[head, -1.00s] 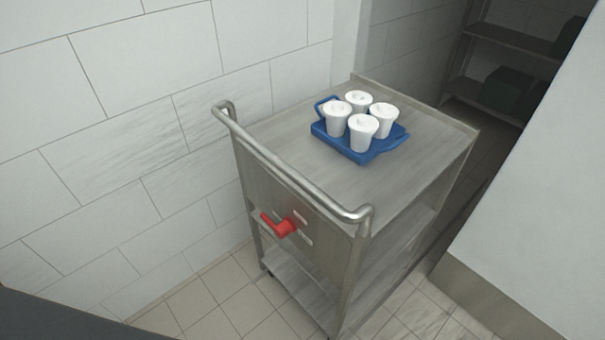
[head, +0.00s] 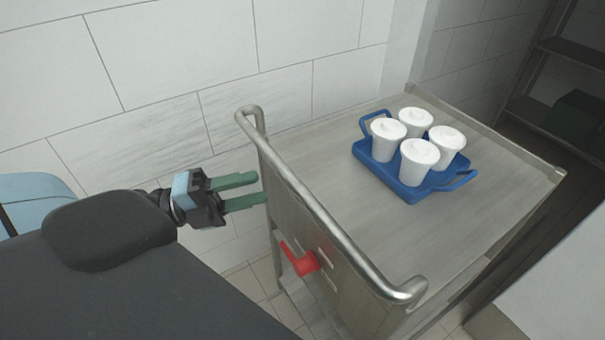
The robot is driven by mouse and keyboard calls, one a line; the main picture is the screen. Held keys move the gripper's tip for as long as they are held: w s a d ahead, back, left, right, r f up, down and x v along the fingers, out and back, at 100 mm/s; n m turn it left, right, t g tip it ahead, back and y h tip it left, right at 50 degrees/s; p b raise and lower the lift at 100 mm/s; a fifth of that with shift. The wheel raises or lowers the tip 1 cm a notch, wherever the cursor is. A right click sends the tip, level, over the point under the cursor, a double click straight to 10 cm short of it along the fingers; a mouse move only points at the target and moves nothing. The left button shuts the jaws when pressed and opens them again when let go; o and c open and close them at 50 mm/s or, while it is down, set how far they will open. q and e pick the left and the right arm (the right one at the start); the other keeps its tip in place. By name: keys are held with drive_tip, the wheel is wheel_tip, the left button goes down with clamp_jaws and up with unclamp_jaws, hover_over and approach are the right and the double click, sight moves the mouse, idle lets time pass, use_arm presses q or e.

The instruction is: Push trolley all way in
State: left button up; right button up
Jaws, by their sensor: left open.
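The steel trolley (head: 325,165) stands in a doorway between a tiled wall and a smooth white wall. Its tubular push handle (head: 320,215) runs along the near end, and a red lever (head: 298,260) sits on the end panel below. A blue tray (head: 410,193) with several white lidded cups (head: 419,160) stands on the trolley's top. My left gripper (head: 262,190) is open and empty, its green fingers pointing right, just left of the handle's far part. I cannot tell whether the fingertips touch the trolley. My right gripper is not in view.
The tiled wall (head: 150,60) runs along the left side, close to the trolley. The white wall (head: 560,270) is at lower right. Dark shelving (head: 560,75) stands beyond the doorway. A strip of tiled floor (head: 255,283) shows below the trolley's near end.

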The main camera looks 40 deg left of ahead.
sight(284, 180)
use_arm(q)
drive_tip(key=p+x, duration=0.1)
drive_tip(key=x, duration=0.5)
drive_tip(key=shift+r+p, duration=0.25)
drive_tip(key=shift+p, duration=0.1)
drive_tip(key=shift+x, duration=0.9)
drive_tip(key=shift+f, duration=0.2)
clamp_jaws()
